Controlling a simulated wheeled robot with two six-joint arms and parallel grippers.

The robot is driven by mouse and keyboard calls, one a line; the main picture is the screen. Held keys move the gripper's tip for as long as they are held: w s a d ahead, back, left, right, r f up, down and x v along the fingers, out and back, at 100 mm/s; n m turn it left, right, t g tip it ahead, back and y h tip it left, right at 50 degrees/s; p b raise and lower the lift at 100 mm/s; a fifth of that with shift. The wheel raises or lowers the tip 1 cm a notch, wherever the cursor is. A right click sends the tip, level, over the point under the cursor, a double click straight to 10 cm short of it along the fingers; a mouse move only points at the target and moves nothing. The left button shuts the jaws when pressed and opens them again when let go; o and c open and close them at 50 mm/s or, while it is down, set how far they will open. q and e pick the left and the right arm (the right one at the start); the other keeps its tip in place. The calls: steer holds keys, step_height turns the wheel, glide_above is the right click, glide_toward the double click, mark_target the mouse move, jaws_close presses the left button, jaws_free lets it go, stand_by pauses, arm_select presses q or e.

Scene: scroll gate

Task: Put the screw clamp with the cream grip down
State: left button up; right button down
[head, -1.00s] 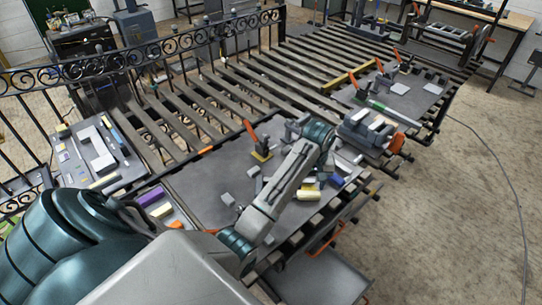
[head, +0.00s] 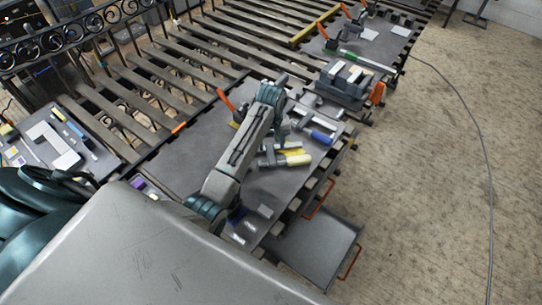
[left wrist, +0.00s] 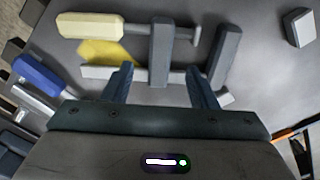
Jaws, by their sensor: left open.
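The screw clamp with the cream grip (left wrist: 90,25) lies over the dark plate in the left wrist view, its grip at upper left and its grey jaws (left wrist: 158,55) to the right. A yellow piece (left wrist: 108,52) shows beside its bar. In the head view its cream grip (head: 298,160) is just right of my left forearm. My left gripper (left wrist: 164,82) is open, its fingers apart close to the clamp's bar. The clamp looks released; I cannot tell whether the fingers touch it. My right gripper is out of view.
A clamp with a blue grip (head: 322,137) lies close by. A grey vise-like block (head: 343,85) stands farther back. Small grey blocks (head: 265,211) lie near the plate's front edge. The plate's left part (head: 185,160) is clear. An open drawer (head: 318,250) juts out below.

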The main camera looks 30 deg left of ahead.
mark_target(271, 154)
arm_select(q)
step_height(271, 154, down, 4)
steer(key=shift+a+r, duration=0.1)
steer(key=shift+f, duration=0.55)
steer(key=shift+c, duration=0.8)
jaws_close()
steer(key=shift+w, duration=0.1)
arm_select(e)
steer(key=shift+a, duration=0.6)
